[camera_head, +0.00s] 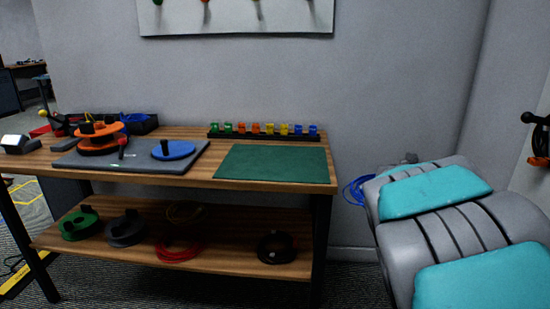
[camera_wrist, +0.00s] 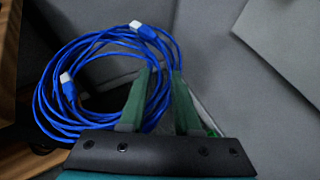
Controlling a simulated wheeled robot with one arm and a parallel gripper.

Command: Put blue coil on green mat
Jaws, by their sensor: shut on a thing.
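The blue coil (camera_wrist: 52,88) is a looped blue cable with pale plugs. My gripper (camera_wrist: 163,72) is shut on its right side in the wrist view, with the strands between the green fingers. In the head view the coil (camera_head: 354,191) shows partly at the left end of my grey and teal arm, to the right of the table and apart from it. My arm hides the rest of the coil and most of the gripper there. The green mat (camera_head: 272,164) lies flat and bare on the right part of the wooden tabletop.
A grey board with a blue disc (camera_head: 174,150) and an orange reel (camera_head: 99,131) lies left of the mat. A rack of coloured clips (camera_head: 262,132) stands behind the mat. The lower shelf (camera_head: 217,252) holds several coils and reels.

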